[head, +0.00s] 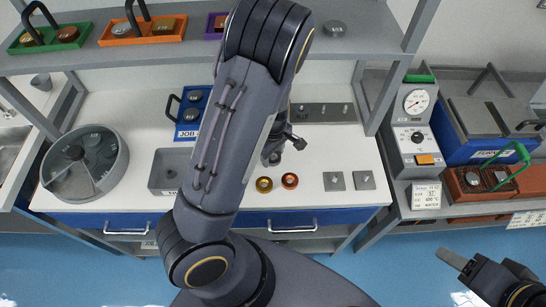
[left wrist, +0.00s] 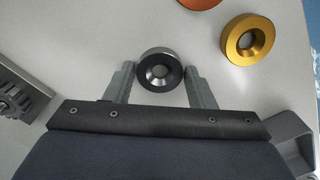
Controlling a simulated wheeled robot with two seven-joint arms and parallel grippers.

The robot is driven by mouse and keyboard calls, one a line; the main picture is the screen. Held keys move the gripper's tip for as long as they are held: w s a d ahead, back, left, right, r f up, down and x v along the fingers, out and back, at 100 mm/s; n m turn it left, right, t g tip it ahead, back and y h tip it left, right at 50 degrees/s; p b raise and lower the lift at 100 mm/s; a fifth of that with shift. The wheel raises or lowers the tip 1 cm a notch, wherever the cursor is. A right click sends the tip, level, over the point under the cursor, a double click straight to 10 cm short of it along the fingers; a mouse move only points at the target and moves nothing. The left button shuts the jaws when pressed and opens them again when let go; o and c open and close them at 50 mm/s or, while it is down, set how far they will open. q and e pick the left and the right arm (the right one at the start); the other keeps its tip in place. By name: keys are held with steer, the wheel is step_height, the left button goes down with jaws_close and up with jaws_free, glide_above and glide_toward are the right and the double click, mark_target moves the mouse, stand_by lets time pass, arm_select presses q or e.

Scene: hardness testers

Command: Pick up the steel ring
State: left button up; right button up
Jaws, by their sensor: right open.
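The steel ring (left wrist: 160,70) is dark grey with a central hole and lies flat on the white bench top in the left wrist view. My left gripper (left wrist: 159,71) is open, with one grey finger on each side of the ring and a narrow gap at each side. In the head view my left arm hides most of that gripper and the ring cannot be made out clearly. My right gripper (head: 452,260) is open and empty at the lower right, over the floor, away from the bench.
A gold ring (head: 264,184) and a copper ring (head: 289,181) lie close by. Two grey square blocks (head: 334,181) sit to their right. A grey tray (head: 167,168) and a round divided dish (head: 84,164) stand at left. A shelf (head: 375,33) runs above the bench.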

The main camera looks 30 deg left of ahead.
arm_select(q)
steer(key=c, duration=0.7)
